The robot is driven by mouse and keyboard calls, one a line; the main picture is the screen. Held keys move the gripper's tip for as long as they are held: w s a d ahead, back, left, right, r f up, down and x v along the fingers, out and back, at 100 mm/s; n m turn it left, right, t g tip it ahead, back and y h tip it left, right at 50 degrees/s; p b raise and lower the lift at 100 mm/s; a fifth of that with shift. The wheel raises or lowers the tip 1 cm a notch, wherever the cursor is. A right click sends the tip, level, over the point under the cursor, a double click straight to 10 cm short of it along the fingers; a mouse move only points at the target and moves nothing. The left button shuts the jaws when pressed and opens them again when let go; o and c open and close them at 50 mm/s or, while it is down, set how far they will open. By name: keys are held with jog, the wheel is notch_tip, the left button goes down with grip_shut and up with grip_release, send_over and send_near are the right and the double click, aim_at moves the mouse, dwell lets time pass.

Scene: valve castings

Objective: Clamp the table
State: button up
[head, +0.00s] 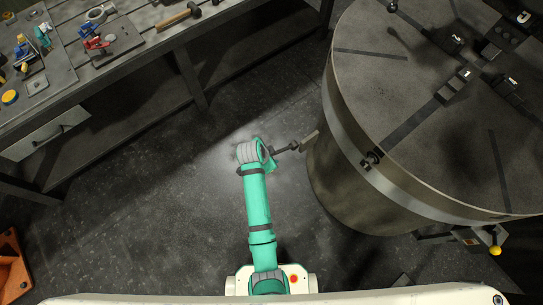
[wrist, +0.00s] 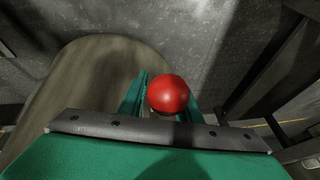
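The round table (head: 400,95) is a large grey drum at the right of the head view, with slots and numbered marks on its top. A dark lever (head: 284,149) sticks out from a bracket (head: 307,141) low on its left side. My gripper (head: 268,152) is at the outer end of this lever. In the wrist view a red ball knob (wrist: 168,94) sits at the two green fingers of my gripper (wrist: 163,100), in front of part of the right finger. Whether the fingers press on it cannot be made out. The knob is hidden in the head view.
A workbench (head: 140,42) with a hammer (head: 178,16) and small parts runs along the upper left. A yellow-knobbed handle (head: 494,250) is at the table's lower right. An orange bin (head: 12,268) stands lower left. The floor (head: 150,190) between bench and arm is clear.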

jog(key=shift+w+d+f, duration=0.1)
jog(key=shift+w+f, duration=0.2)
jog(key=shift+f, duration=0.25)
grip_shut()
jog(key=shift+w, duration=0.1)
